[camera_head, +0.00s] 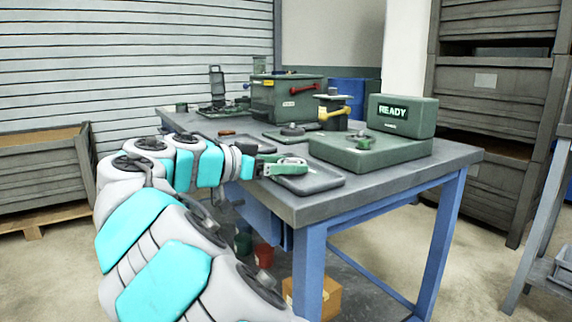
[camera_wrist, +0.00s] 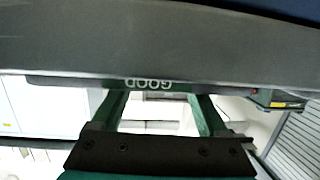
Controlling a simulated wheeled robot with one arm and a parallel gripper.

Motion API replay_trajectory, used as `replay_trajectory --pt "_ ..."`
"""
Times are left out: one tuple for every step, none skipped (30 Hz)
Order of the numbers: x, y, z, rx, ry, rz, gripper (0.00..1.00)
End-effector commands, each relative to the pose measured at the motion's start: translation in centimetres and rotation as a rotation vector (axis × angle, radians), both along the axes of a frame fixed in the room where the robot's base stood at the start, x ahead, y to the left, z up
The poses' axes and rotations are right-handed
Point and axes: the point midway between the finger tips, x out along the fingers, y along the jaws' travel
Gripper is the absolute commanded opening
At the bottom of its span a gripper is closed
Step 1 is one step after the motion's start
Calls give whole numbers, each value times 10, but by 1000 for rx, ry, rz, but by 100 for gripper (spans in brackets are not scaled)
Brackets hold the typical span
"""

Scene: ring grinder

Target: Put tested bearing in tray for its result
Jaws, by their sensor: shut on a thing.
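My gripper (camera_head: 284,166) is at the table's near left edge, over a grey tray (camera_head: 322,183). In the wrist view its two green fingers (camera_wrist: 158,102) stand apart, reaching towards a tray edge (camera_wrist: 75,82) marked GOOD, which appears upside down. My gripper is shut on the bearing, but the bearing is hard to make out at the fingertips. I cannot tell whether it touches the tray. The tester (camera_head: 368,152) stands right of the tray, and its display box (camera_head: 402,115) reads READY.
A second tray (camera_head: 272,135) with a dark round part (camera_head: 292,130) lies farther back. The table's (camera_head: 398,182) front right strip is clear.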

Motion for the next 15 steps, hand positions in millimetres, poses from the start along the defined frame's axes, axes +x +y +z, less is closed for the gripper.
replay_trajectory --pt "0 0 -2 0 -1 0 4" --pt "0 0 -2 0 0 1 78" --pt "0 0 -1 0 0 1 82" --pt "0 0 -1 0 0 0 86" --pt "0 0 -1 0 0 0 89" --pt "0 0 -1 0 0 0 94" --pt "0 0 -1 0 0 0 97" --pt "0 0 -1 0 0 0 100" --pt "0 0 -1 0 0 0 100" --pt "0 0 -1 0 0 0 100" --pt "0 0 -1 0 0 0 100" --pt "0 0 -1 0 0 0 100" --pt "0 0 -1 0 0 0 100" --pt "0 0 -1 0 0 0 100" --pt "0 0 -1 -1 1 0 100"
